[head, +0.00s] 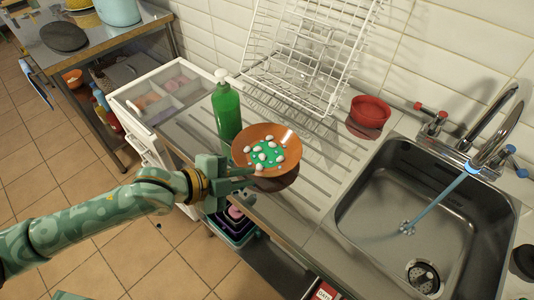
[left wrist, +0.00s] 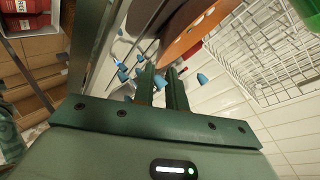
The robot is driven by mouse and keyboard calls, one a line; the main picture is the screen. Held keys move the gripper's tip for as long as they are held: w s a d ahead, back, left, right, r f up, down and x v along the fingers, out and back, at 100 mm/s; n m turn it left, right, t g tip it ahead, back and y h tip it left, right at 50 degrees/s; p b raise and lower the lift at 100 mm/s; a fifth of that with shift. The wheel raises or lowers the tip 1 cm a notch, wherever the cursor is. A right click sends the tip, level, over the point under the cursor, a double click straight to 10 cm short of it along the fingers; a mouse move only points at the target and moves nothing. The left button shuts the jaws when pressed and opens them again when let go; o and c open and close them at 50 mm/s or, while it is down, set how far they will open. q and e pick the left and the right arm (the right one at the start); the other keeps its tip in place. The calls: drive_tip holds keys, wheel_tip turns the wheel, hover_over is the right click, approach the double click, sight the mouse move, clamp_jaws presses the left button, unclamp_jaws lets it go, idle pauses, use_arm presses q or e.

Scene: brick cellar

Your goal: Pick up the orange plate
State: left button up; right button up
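The orange plate (head: 244,152) carries a green patch with several white blobs on its face. It is raised above the steel drainboard, tilted, with a dark reflection below it. My left gripper (head: 249,172) is at the plate's lower left rim, its fingers shut on it. In the left wrist view the two fingers (left wrist: 163,72) are close together, and the plate's orange side (left wrist: 195,35) runs up from their tips. The rim between the fingers is mostly hidden. My right gripper is not in view.
A green pump bottle (head: 227,112) stands just behind the plate. A white wire rack (head: 300,60) is behind, and a red bowl (head: 370,111) to the right. A white divided drawer (head: 165,95) is left.

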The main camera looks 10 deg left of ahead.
sight(259, 175)
use_arm(q)
drive_tip(key=x, duration=0.1)
drive_tip(key=b+x, duration=0.1)
drive_tip(key=x, duration=0.1)
drive_tip(key=b+x, duration=0.1)
drive_tip(key=x, duration=0.1)
drive_tip(key=shift+w+a+f, duration=0.15)
drive_tip(key=shift+a+f, duration=0.05)
drive_tip(key=shift+f, duration=0.2)
drive_tip(key=shift+r, duration=0.1)
clamp_jaws()
drive_tip(key=shift+r, duration=0.1)
